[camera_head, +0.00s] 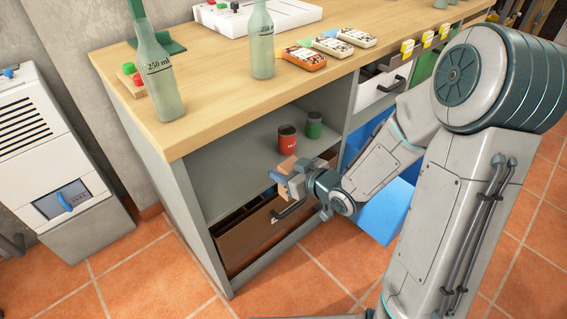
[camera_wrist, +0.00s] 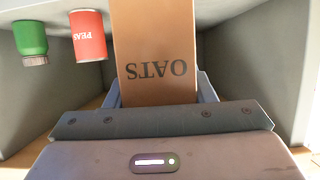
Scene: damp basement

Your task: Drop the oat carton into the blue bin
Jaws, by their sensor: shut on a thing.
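My gripper (camera_head: 284,178) is shut on the oat carton (camera_wrist: 155,45), a tan box whose "OATS" lettering appears upside down in the wrist view. In the head view only a small part of the carton (camera_head: 287,165) shows between the fingers, at the front of an open grey shelf. The gripper's fingers (camera_wrist: 156,92) flank the carton's near end in the wrist view. A blue bin (camera_head: 387,215) juts from the cabinet to the right of the gripper, partly hidden by my arm; its inside is not clearly visible.
A brown drawer (camera_head: 255,235) lies below the shelf. The wooden worktop (camera_head: 200,110) above holds glass bottles. Tiled floor in front is clear.

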